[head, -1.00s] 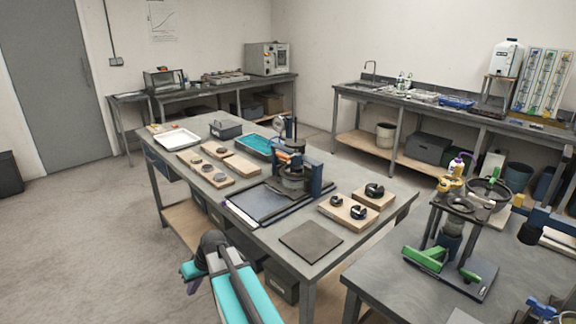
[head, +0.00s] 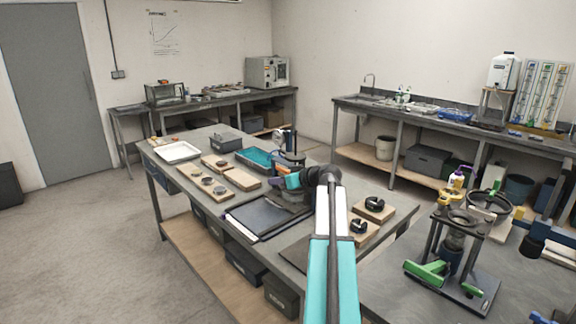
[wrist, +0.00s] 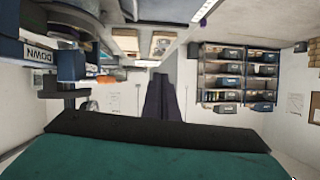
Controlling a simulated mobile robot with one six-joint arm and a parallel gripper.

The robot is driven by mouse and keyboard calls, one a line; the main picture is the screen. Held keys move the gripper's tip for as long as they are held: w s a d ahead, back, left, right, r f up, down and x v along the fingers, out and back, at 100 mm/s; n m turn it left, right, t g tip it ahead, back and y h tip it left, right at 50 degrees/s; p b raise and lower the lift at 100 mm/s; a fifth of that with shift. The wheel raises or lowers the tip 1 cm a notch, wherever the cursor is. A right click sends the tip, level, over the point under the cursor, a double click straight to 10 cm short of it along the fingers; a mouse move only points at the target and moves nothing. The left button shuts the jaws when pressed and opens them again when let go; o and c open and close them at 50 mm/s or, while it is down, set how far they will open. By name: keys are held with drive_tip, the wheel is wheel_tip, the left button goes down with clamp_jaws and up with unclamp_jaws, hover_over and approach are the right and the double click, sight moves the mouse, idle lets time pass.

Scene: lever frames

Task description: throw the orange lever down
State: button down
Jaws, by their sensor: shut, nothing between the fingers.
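The press-like device (head: 289,193) stands on the middle bench in the head view, partly hidden behind my arm. A small orange part (head: 280,169) shows at its left side, apparently the orange lever; its exact shape and angle cannot be made out. My gripper is mostly hidden by my own arm in the head view. In the wrist view my gripper (wrist: 160,78) shows as dark fingers, shut and empty. A blue block with a "DOWN" label (wrist: 40,53) is at the upper left there. Whether my gripper touches the lever cannot be told.
A dark tray (head: 258,216) lies in front of the device. Wooden blocks with dark rings (head: 374,208) stand to its right, and a teal tray (head: 254,158) lies behind. A second bench at right holds a stand with green parts (head: 428,272). The floor at left is clear.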

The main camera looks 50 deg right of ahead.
drive_tip(key=s+d+r+t+h, duration=0.1)
drive_tip(key=s+d+r, duration=0.4)
drive_tip(key=d+r, duration=0.3)
drive_tip(key=shift+s+d+r+t+h, duration=0.3)
drive_tip(key=shift+d+t+h, duration=0.05)
drive_tip(key=shift+t+h, duration=0.05)
drive_tip(key=shift+w, duration=0.1)
drive_tip(key=p, duration=0.3)
hover_over(286, 170)
wheel_tip(286, 170, down, 2)
drive_tip(key=shift+w+d+f, duration=0.1)
drive_tip(key=shift+w+d, duration=0.05)
drive_tip(key=shift+f+p, duration=0.45)
drive_tip(key=shift+f, duration=0.45)
drive_tip(key=shift+f+p, duration=0.4)
drive_tip(key=shift+f, duration=0.85)
